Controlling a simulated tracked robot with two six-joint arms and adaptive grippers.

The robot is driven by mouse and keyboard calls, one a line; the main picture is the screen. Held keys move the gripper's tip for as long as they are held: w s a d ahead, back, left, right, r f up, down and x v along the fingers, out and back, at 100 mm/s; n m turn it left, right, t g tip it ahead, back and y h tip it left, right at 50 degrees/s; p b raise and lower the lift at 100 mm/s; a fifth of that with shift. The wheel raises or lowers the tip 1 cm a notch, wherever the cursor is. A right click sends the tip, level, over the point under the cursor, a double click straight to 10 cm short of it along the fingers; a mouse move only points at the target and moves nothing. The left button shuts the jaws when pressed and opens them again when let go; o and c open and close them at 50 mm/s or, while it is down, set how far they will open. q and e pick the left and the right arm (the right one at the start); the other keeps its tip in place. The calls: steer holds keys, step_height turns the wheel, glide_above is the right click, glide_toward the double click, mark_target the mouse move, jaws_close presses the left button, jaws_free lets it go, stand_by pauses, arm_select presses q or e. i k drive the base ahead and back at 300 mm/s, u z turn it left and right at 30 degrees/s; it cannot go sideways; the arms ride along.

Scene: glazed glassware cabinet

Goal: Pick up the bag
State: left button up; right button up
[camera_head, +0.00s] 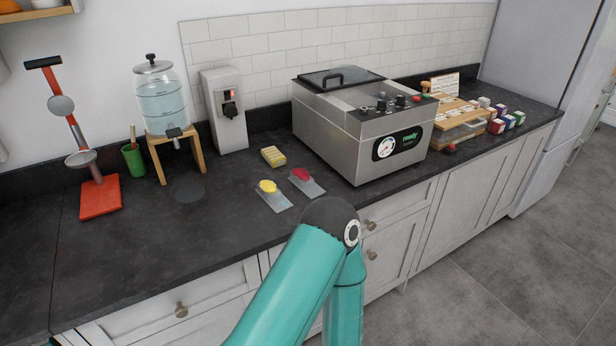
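Two small flat pouch-like bags lie side by side on the dark counter, in front of the steel machine. The left bag (276,199) has a yellow round item on it or in it. The right bag (312,187) has a red one. Which bag the task means cannot be told. A teal arm of mine rises from the bottom middle, its grey joint just in front of the bags at the counter's front edge. Neither of my grippers shows, so nothing is seen holding a bag.
A yellow block (273,156), a water dispenser (163,100), a green cup (132,160) and a red stand (100,197) are to the left. Small boxes (497,126) stand right. The front-left counter (130,255) is clear.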

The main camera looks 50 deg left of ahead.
mark_target(299, 177)
steer(key=u, duration=0.15)
steer(key=k, duration=1.3)
steer(key=u, duration=0.55)
steer(key=i, duration=1)
steer(key=z, duration=0.1)
